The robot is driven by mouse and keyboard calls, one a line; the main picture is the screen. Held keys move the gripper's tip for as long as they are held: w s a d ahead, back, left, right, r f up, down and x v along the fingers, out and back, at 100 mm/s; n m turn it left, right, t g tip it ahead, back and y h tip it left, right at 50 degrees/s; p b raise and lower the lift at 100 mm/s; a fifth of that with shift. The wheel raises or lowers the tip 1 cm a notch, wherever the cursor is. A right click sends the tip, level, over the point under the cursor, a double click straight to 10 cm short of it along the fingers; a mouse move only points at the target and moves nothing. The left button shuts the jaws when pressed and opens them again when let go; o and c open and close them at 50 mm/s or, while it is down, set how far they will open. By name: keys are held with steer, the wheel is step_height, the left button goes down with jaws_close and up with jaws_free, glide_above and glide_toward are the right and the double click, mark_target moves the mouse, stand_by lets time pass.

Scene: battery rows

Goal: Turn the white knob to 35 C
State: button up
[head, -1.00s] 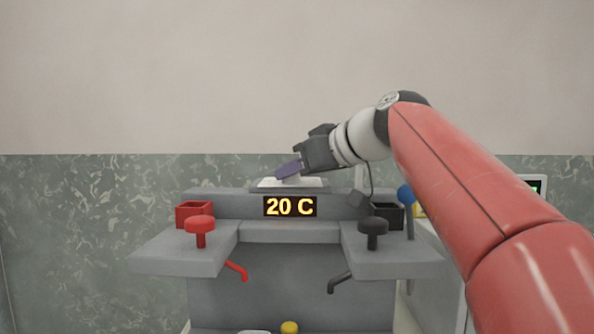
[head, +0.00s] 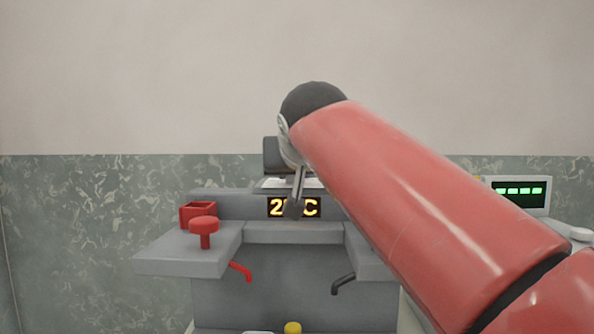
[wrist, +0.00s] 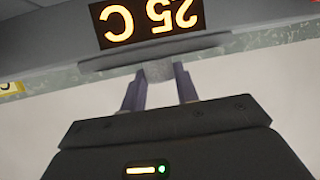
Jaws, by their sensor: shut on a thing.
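My gripper (wrist: 160,84) is shut on the white knob (wrist: 157,71), with one purple-grey finger on each side of it in the wrist view. The knob looks pale grey there. The display (wrist: 150,20) beside it appears upside down and reads 25 C. In the head view the display (head: 280,207) is partly covered by my arm, so its second digit is hidden.
A red open box (head: 197,214) and a red mushroom-shaped knob (head: 204,226) stand on the left ledge. Red and black hooked levers stick out below the ledges. My arm covers most of the right ledge. A green-lit device (head: 520,192) stands at far right.

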steer(key=shift+m+h, duration=0.3)
steer(key=o, duration=1)
steer(key=v, duration=0.8)
steer(key=shift+a+f, duration=0.1)
